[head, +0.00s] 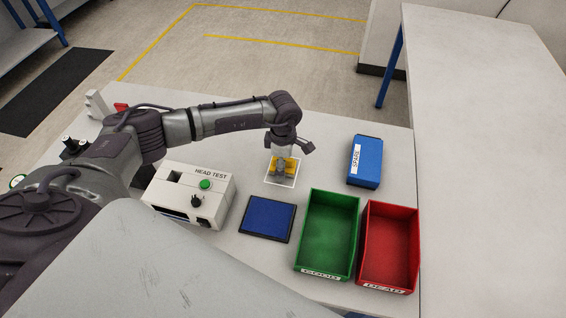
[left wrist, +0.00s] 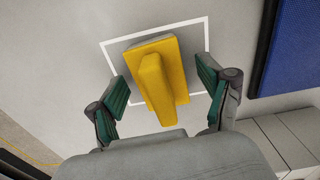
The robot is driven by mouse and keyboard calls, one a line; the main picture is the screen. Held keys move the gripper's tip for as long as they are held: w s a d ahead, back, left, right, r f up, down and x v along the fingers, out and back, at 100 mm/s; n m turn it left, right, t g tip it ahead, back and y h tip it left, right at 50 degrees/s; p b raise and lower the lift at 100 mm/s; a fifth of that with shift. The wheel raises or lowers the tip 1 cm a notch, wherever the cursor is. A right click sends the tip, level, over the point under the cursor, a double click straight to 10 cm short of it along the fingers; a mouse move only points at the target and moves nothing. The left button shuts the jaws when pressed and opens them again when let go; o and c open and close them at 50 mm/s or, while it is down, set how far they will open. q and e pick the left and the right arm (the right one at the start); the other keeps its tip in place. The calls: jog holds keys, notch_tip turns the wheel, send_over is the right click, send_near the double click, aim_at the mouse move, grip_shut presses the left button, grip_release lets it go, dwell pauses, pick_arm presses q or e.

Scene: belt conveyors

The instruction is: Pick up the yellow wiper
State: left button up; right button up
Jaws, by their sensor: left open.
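The yellow wiper (left wrist: 157,80) lies inside a white square outline on the table, with a grey part under its yellow body and a raised yellow ridge on top. In the head view the wiper (head: 272,164) is mostly hidden behind my gripper. My left gripper (left wrist: 166,95) is open above the wiper, with one green-padded finger on each side of it. Gaps show between the fingers and the wiper in the left wrist view. The left gripper also shows in the head view (head: 281,166), pointing down. My right gripper is in neither view.
A white "HEAD TEST" box (head: 215,187) stands left of the wiper. A blue mat (head: 267,217) lies in front. A green bin (head: 354,236), a red bin (head: 413,245) and a blue "SPARE" box (head: 371,161) stand to the right. Bare table lies behind the wiper.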

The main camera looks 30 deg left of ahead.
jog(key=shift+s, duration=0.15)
pick_arm(q)
jog(key=c, duration=1.2)
jog(key=shift+c, duration=0.2)
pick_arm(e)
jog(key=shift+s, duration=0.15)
pick_arm(q)
jog(key=shift+r, duration=0.1)
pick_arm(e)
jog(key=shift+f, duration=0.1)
pick_arm(q)
jog(key=shift+r+b, duration=0.45)
jog(key=shift+r, duration=0.1)
notch_tip(320, 180, up, 3)
jog(key=shift+f+b, duration=0.15)
jog(key=shift+b, duration=0.6)
jog(key=w+d+r+b, duration=0.1)
jog(key=d+r+b, duration=0.1)
jog(key=d, duration=0.3)
jog(key=w+d+r+b, duration=0.1)
jog(key=d+r+b, duration=0.1)
jog(key=d+r, duration=0.3)
jog(key=shift+d, duration=0.75)
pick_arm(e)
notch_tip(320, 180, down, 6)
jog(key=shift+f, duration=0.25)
